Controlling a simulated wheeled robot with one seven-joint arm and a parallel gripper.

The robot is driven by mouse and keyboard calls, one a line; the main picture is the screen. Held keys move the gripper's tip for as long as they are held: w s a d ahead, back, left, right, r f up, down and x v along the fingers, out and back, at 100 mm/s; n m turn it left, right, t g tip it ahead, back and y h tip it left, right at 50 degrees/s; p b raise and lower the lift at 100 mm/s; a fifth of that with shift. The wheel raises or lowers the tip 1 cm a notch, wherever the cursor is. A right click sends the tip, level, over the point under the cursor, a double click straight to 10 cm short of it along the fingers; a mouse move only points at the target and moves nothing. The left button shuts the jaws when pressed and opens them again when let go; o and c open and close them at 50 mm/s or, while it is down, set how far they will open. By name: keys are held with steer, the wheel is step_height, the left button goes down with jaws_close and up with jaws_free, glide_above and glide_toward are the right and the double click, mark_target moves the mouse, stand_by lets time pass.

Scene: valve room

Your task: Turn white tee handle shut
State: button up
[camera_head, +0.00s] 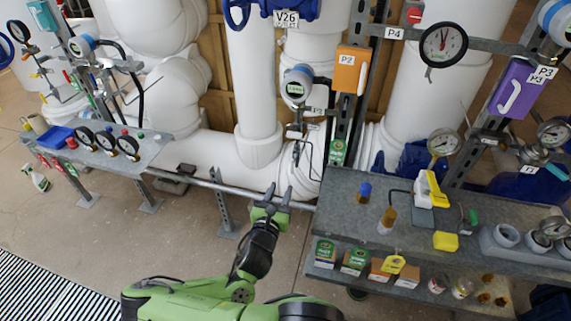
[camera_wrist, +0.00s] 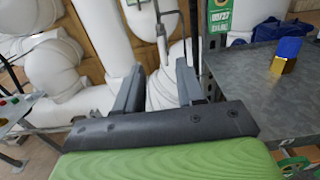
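My gripper (camera_head: 278,194) is in the lower middle of the head view, in front of the white pipes and left of the grey bench. In the wrist view my gripper (camera_wrist: 159,72) has its two dark fingers apart, with nothing between them. A small pale valve fitting (camera_head: 295,133) sits on a thin line below a round gauge, above and beyond my gripper. A pale fitting on a thin line also shows in the wrist view (camera_wrist: 160,32), ahead of the fingers. I cannot tell whether it is the white tee handle; it is too small.
A grey bench (camera_head: 345,215) with bottles and a yellow-and-white device (camera_head: 430,190) stands right of my gripper. A low metal rail (camera_head: 235,190) runs by the gripper. A left shelf (camera_head: 150,152) carries several gauges. An orange P2 box (camera_head: 350,70) hangs above.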

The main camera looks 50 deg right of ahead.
mark_target(291, 163)
steer(key=x, duration=1.3)
steer(key=shift+w+d+f, duration=0.1)
steer(key=shift+d, duration=0.05)
steer(key=shift+c, duration=0.5)
jaws_close()
